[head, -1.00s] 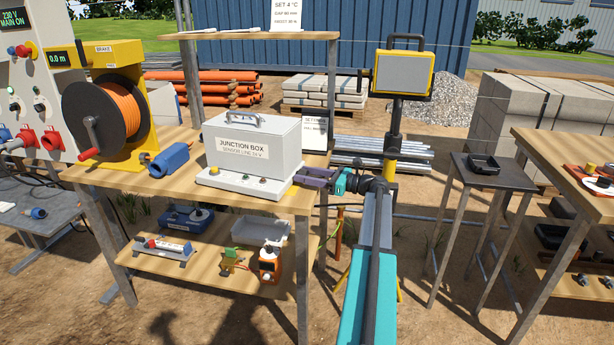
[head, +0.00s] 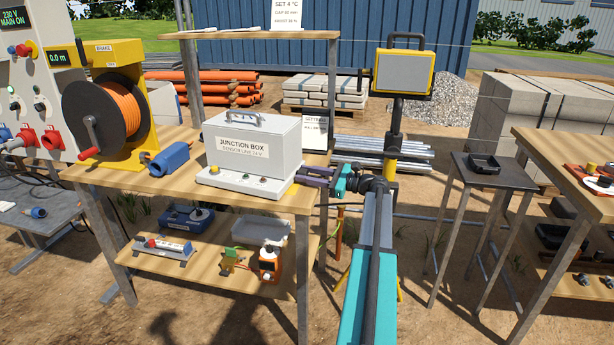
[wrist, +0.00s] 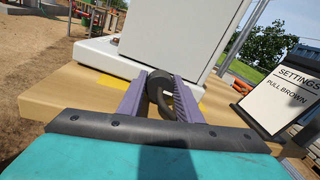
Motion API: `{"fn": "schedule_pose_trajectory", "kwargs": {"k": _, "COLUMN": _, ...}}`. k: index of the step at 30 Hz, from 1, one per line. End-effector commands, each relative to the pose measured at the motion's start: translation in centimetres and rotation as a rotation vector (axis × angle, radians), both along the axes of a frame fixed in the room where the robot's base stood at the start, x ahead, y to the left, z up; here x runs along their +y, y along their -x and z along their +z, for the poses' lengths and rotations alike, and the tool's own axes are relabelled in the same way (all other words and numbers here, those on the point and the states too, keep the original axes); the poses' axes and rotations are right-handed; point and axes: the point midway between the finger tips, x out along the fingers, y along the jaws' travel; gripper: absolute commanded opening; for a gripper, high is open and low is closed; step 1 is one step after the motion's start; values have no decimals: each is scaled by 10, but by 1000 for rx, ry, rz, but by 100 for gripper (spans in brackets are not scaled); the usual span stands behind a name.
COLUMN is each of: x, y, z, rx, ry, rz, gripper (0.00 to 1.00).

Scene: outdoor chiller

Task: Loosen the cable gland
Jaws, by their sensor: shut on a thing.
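The grey junction box (head: 255,150) stands on its pale base on the wooden bench. The black, round cable gland (wrist: 158,84) is at the side of that base in the wrist view. My gripper (head: 303,176) reaches the box's right end from the right. In the wrist view, the two purple fingers of my gripper (wrist: 157,92) lie on either side of the gland and are shut on it. A dark curved piece (wrist: 168,108), which looks like a cable, hangs from the gland between the fingers. The gland is hidden by the fingers in the head view.
The settings sign (wrist: 285,95) stands close to the right of the fingers. The cable reel (head: 103,110) and a blue connector (head: 170,158) are left of the box. A lower shelf (head: 210,262) holds several devices. A small dark stand (head: 480,172) is right of my arm.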

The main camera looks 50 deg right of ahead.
Motion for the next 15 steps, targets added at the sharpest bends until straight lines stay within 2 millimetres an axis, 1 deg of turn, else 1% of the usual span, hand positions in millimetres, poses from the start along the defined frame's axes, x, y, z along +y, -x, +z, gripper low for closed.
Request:
{"fn": "schedule_pose_trajectory", "kwargs": {"k": 9, "x": 1, "y": 1, "z": -1, "rx": -78, "ry": 178, "rz": 1, "gripper": 9}}
{"fn": "schedule_pose_trajectory", "kwargs": {"k": 15, "x": 1, "y": 1, "z": -1, "rx": -99, "ry": 227, "rz": 1, "gripper": 9}}
